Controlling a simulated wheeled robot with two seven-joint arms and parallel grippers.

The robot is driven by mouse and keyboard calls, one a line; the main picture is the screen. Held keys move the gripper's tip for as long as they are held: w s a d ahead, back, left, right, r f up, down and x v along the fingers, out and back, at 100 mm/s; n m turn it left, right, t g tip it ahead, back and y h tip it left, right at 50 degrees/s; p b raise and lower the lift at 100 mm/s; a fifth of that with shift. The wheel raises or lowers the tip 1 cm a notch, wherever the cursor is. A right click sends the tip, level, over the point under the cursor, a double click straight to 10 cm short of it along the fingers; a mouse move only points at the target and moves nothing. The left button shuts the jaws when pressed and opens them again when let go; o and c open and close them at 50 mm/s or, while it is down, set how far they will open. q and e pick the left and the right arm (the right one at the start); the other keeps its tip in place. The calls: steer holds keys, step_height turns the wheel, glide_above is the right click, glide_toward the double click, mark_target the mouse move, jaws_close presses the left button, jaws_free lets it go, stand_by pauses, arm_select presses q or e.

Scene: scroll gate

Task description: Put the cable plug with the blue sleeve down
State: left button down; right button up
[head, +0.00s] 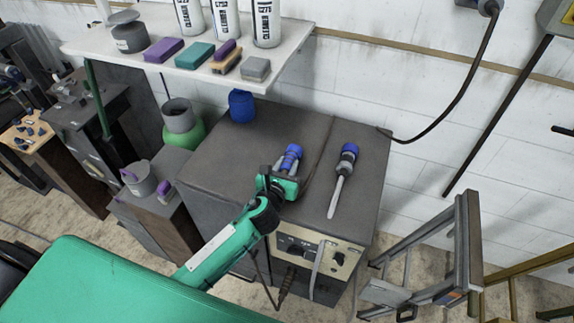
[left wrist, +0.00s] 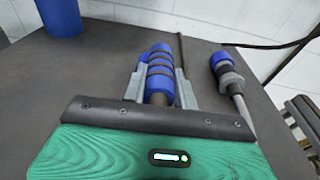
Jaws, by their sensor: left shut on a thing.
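The cable plug with the blue sleeve (head: 292,154) is between the fingers of my left gripper (head: 285,168), above or at the dark top of the cabinet (head: 225,160). In the left wrist view the blue sleeve with dark rings (left wrist: 160,68) sits between the two grey fingers (left wrist: 160,88). My left gripper is shut on it. Whether the plug touches the cabinet top is hard to tell. A dark cable runs from near the plug toward the back. My right gripper is not in view.
A second tool with a blue and black handle and pale shaft (head: 346,170) lies to the right on the cabinet top. A blue cup (head: 241,106) stands at the back. A white shelf (head: 190,62) with bottles and blocks overhangs behind.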

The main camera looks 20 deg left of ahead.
arm_select(q)
steer(key=shift+f, duration=0.45)
steer(key=c, duration=1.1)
jaws_free()
steer(key=shift+r, duration=0.65)
steer(key=s+r+b, duration=0.1)
steer(key=s, duration=1.1)
steer(key=shift+r+b, duration=0.4)
